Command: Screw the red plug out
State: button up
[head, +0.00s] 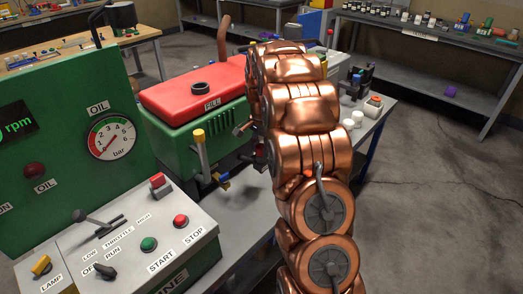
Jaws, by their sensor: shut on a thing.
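The green engine (185,140) with a red top (185,98) marked FILL stands on the bench in the head view. My copper arm reaches across its right side and hides much of that end. Only small dark parts of my gripper (258,157) show at the arm's left edge, low by the engine's side. A small dark red patch there, the red plug (262,149), shows beside them, with my gripper shut on it. Most of the grip is hidden, and I cannot tell how far the plug sits in its hole.
A yellow-topped lever (199,150) stands at the engine's front. The control panel (150,240) with levers and buttons is at lower left, below a gauge board (75,110). White caps (353,120) lie on the bench right of my arm.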

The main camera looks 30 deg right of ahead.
aim_at(261, 147)
jog(key=shift+n, duration=0.4)
jog(key=shift+r, duration=0.7)
dwell(0.3)
jog(key=shift+r+p, duration=0.3)
jog(key=shift+r, duration=2)
grip_shut()
